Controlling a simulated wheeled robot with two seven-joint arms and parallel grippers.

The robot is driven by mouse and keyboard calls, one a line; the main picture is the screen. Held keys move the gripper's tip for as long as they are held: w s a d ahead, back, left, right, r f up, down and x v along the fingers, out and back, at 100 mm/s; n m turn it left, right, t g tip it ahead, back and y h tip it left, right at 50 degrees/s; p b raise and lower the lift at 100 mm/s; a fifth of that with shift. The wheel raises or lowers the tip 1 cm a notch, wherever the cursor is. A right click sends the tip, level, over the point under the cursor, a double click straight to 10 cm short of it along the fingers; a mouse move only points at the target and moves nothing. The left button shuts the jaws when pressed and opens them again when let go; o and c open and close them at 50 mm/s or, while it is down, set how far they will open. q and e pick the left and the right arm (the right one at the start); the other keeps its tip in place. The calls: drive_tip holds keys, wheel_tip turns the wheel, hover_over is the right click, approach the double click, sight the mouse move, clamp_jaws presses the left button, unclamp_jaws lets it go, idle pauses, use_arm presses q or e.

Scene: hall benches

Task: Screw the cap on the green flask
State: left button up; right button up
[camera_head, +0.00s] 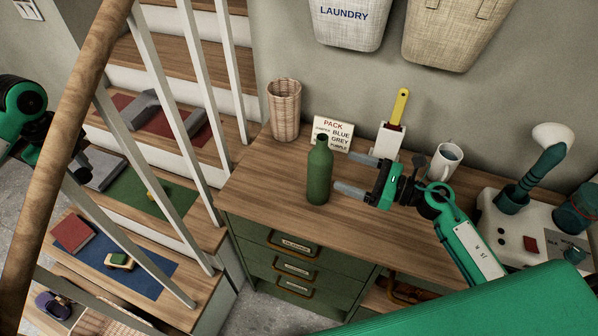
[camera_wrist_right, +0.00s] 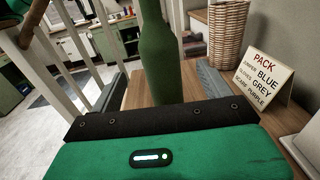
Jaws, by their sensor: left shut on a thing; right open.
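The green flask (camera_head: 319,172) stands upright on the wooden bench top (camera_head: 266,181), its narrow neck up. No cap can be made out on it or on the bench. My right gripper (camera_head: 357,174) is open, its two grey fingers pointing left at the flask from its right side. In the right wrist view the flask (camera_wrist_right: 160,55) stands ahead between the spread fingers, with its top cut off. Whether a finger touches it, I cannot tell. Part of my left arm (camera_head: 22,103) shows at the left edge, behind the handrail. Its jaws and anything in them are hidden.
A wicker basket (camera_head: 284,110), a PACK sign (camera_head: 332,133), a yellow-handled brush (camera_head: 401,107) and a mug (camera_head: 444,162) stand behind the flask. A white device (camera_head: 505,232) is at right. The wooden handrail (camera_head: 68,130) and white balusters stand at left, before steps with mats.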

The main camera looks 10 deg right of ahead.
sight(314, 159)
use_arm(q)
drive_tip(key=shift+r+p, duration=0.55)
drive_tip(key=shift+r, duration=0.3)
use_arm(e)
drive_tip(key=x, duration=0.4)
use_arm(q)
drive_tip(key=shift+r, duration=0.15)
drive_tip(key=shift+r+p, duration=0.85)
drive_tip(key=shift+p, duration=0.15)
use_arm(e)
drive_tip(key=x, duration=0.5)
drive_tip(key=shift+w+a+r, duration=0.15)
drive_tip(key=shift+a, duration=0.05)
drive_tip(key=shift+w+a, duration=0.2)
drive_tip(key=shift+a, duration=0.1)
